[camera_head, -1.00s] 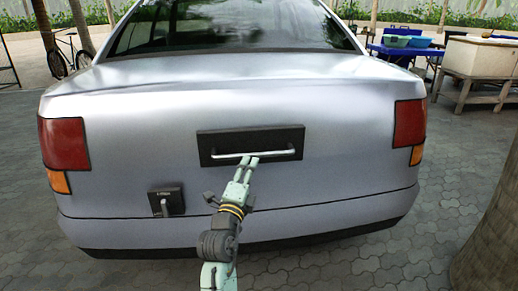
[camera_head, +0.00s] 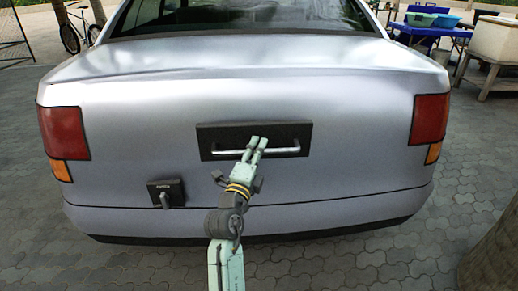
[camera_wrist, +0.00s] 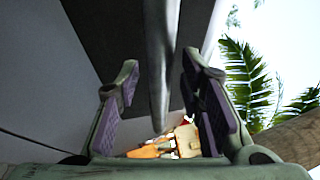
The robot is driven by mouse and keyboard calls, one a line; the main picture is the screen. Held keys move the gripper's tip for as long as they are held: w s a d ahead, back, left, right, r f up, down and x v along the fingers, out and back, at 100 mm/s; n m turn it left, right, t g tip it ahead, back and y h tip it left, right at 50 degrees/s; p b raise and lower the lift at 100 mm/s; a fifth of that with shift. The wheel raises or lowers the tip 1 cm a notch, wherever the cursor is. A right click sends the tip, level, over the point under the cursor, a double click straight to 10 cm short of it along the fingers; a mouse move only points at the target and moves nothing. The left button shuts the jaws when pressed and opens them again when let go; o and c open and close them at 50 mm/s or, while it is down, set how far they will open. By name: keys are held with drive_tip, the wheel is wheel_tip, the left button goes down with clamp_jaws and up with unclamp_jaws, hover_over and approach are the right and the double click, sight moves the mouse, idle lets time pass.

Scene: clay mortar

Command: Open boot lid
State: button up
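The silver car's boot lid (camera_head: 370,115) is closed, its edges flush with the body. A dark rectangular plate (camera_head: 215,135) on it carries a pale horizontal bar handle (camera_head: 286,150). My gripper (camera_head: 259,143) reaches up from below, and its fingertips overlap the bar and the plate. In the wrist view the bar (camera_wrist: 160,65) passes between the two purple-padded fingers of my gripper (camera_wrist: 160,95), with a visible gap on each side. The gripper is open around the bar. My fingers hide a short part of the bar in the head view.
A small dark box with a lever (camera_head: 166,194) sits low on the left of the car's rear. A tree trunk (camera_head: 495,255) stands at the right edge. A blue table (camera_head: 430,28) and a bicycle (camera_head: 80,28) are farther back. The paving behind the car is clear.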

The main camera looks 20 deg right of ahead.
clamp_jaws()
idle(0.4)
idle(0.4)
